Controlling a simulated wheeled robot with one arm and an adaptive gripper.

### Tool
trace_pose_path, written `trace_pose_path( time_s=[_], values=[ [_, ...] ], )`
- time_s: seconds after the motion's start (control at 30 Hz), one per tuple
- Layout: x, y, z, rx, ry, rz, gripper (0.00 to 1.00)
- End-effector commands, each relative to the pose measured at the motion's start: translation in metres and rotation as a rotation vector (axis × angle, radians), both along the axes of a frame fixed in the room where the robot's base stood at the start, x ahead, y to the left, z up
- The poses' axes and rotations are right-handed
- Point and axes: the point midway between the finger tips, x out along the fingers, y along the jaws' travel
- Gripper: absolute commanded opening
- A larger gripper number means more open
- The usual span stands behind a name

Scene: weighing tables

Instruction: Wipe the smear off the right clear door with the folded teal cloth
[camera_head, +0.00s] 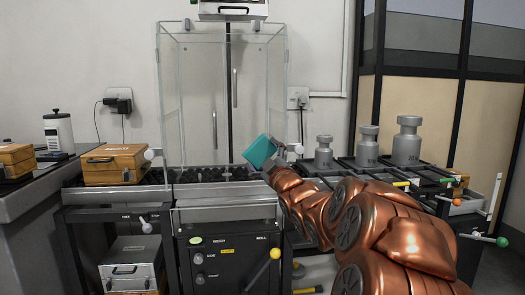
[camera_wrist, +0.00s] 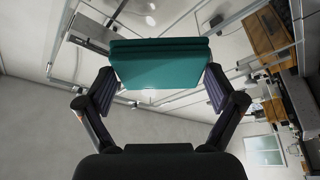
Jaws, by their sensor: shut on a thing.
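The folded teal cloth (camera_head: 261,151) is held up in front of the glass enclosure, near its lower right side. My gripper (camera_head: 280,158) is shut on the cloth; in the wrist view the gripper (camera_wrist: 160,92) has a finger on each side of the folded teal cloth (camera_wrist: 160,62). The right clear door (camera_head: 259,95) is the right front pane of the enclosure, with a vertical handle (camera_head: 235,88) near the middle. The left clear door (camera_head: 195,100) is beside it. I cannot make out a smear on the glass. I cannot tell whether the cloth touches the door.
Three metal weights (camera_head: 407,142) stand on the bench at right. A wooden box (camera_head: 114,165) sits left of the enclosure, another wooden box (camera_head: 15,160) farther left. A control cabinet (camera_head: 230,250) with a yellow-knobbed lever (camera_head: 275,254) is below. A wall socket (camera_head: 298,97) is behind.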

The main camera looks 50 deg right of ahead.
Motion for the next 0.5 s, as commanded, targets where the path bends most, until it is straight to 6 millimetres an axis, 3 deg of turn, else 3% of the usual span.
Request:
trace_pose_path(
  time_s=[0.5],
  values=[
    [0.021,-0.017,0.001,-0.001,0.000,-0.001,0.65]
  ],
)
